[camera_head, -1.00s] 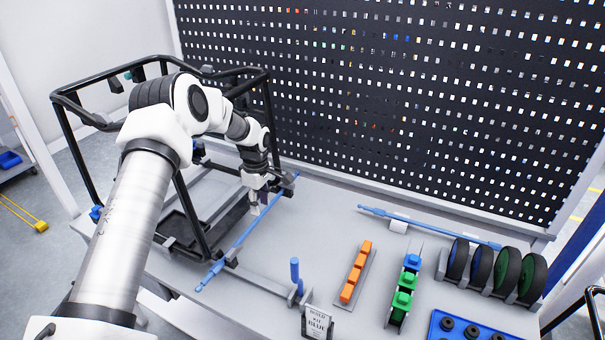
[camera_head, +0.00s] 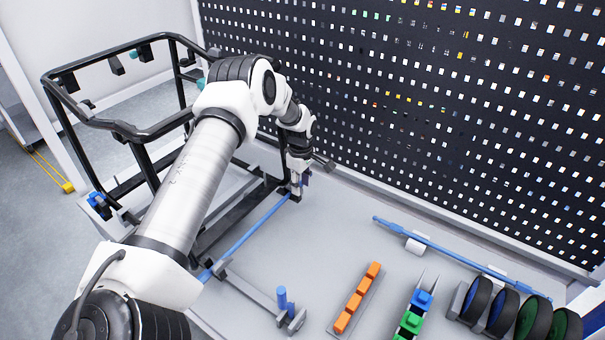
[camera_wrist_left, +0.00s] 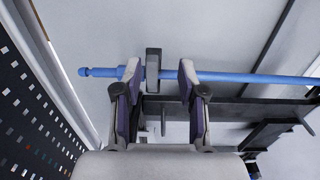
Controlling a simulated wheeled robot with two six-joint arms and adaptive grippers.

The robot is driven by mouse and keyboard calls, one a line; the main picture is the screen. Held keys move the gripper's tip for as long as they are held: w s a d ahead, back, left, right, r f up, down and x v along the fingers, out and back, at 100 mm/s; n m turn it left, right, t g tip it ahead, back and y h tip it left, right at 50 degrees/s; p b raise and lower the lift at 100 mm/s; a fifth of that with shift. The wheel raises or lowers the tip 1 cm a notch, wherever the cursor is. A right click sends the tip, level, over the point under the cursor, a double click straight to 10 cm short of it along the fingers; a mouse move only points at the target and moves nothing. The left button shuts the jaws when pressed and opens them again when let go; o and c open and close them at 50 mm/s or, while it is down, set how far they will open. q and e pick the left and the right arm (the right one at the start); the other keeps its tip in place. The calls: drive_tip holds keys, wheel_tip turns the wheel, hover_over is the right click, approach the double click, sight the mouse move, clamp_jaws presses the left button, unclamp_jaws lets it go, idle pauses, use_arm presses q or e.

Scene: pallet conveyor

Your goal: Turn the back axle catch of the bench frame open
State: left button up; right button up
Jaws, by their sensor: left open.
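The bench frame (camera_head: 128,130) is a black tube cage on the grey bench at the left. A blue axle (camera_head: 240,240) runs along its right side and also shows across the left wrist view (camera_wrist_left: 250,78). The back axle catch (camera_wrist_left: 153,66) is a short dark grey bar lying crosswise over the axle near its knobbed end. My left gripper (camera_head: 297,190) is at the axle's back end, hiding the catch in the head view. In the left wrist view, its open fingers (camera_wrist_left: 158,72) stand on either side of the catch, with gaps showing. My right gripper is out of view.
A black perforated wall (camera_head: 430,120) stands close behind the bench. A second blue axle (camera_head: 450,252), orange blocks (camera_head: 357,298), green blocks (camera_head: 411,322) and black wheels (camera_head: 505,308) occupy the right side. Blue pegs (camera_head: 282,297) stand near the front. Bare bench lies right of the gripper.

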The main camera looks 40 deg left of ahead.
sight(302, 190)
use_arm(q)
drive_tip(key=f, duration=0.2)
drive_tip(key=w+f, duration=0.1)
drive_tip(key=shift+a, duration=0.25)
drive_tip(key=shift+w+f, duration=0.25)
drive_tip(key=shift+w, duration=0.05)
drive_tip(key=shift+s+r, duration=0.2)
drive_tip(key=shift+c, duration=0.6)
drive_tip(key=shift+s+d+r, duration=0.15)
drive_tip(key=shift+s+r, duration=0.05)
drive_tip(key=shift+s, duration=0.05)
clamp_jaws()
drive_tip(key=shift+f, duration=0.1)
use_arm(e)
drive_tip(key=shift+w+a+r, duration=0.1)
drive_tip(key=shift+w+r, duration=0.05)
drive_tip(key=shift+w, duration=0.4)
